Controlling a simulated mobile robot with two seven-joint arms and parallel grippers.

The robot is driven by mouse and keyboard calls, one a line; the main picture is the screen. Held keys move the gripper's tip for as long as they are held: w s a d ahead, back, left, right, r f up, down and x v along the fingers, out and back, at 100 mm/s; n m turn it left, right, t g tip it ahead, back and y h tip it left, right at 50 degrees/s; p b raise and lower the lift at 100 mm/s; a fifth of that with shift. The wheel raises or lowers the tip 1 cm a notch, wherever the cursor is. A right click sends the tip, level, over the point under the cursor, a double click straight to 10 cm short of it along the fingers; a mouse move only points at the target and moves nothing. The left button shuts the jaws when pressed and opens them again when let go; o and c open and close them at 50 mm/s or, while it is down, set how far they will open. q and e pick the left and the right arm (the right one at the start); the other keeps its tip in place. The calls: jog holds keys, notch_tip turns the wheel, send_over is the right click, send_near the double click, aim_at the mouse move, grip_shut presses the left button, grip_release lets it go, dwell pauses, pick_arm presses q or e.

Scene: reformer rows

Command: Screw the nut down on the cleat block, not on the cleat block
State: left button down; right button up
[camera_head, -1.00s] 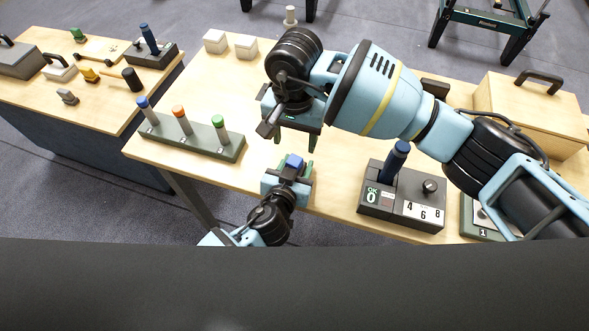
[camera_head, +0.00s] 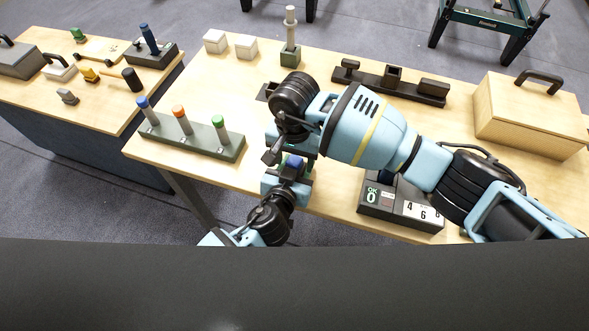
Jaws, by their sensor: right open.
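A green block with an upright grey post (camera_head: 290,38) stands at the table's back edge. A dark bar with raised blocks (camera_head: 390,82) lies to its right. I cannot tell which of these is the cleat block. My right gripper (camera_head: 292,152) is open and points down, close above my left gripper (camera_head: 286,182) near the front edge. A small blue piece (camera_head: 294,162) shows at the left gripper, between the two. I cannot tell whether it is the nut or whether the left fingers hold it.
A green rack (camera_head: 190,140) with coloured pegs stands to the left. A counter box (camera_head: 388,206) is partly hidden under my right arm. A wooden box (camera_head: 530,112) stands at the right. A dark piece (camera_head: 267,92) is mostly covered.

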jog(key=c, duration=1.2)
jog(key=m, duration=0.6)
jog(key=shift+m, duration=0.4)
jog(key=shift+c, duration=0.3)
jog(key=o, duration=1.1)
